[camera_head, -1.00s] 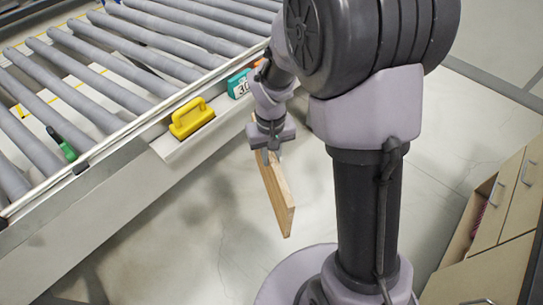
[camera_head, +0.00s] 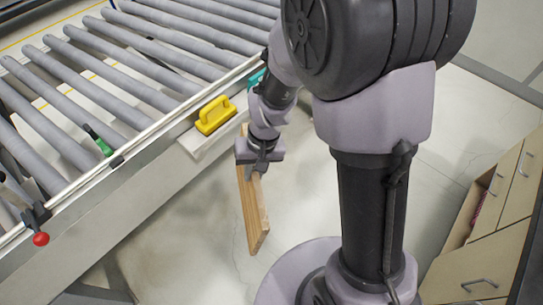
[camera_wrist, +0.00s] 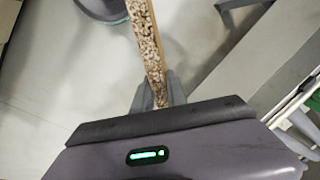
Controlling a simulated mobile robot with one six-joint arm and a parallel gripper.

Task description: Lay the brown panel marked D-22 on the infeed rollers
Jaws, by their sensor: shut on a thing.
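My gripper (camera_head: 259,167) is shut on a brown wooden panel (camera_head: 252,213) by its upper edge. The panel hangs on edge, tilted, above the floor and beside the roller table. In the wrist view the panel's speckled chipboard edge (camera_wrist: 147,42) runs up from between the fingers (camera_wrist: 159,94). No D-22 mark can be read on it. The infeed rollers (camera_head: 150,62) lie at the upper left, a row of parallel grey rollers. The panel is apart from them, on the near side of the frame rail (camera_head: 150,139).
A yellow block with a handle (camera_head: 215,115) sits on the ledge along the roller frame. A teal item (camera_head: 256,78) is partly hidden behind my arm. A green-handled tool (camera_head: 98,139) and a red knob (camera_head: 41,239) are at the frame. Drawers (camera_head: 497,205) stand at right.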

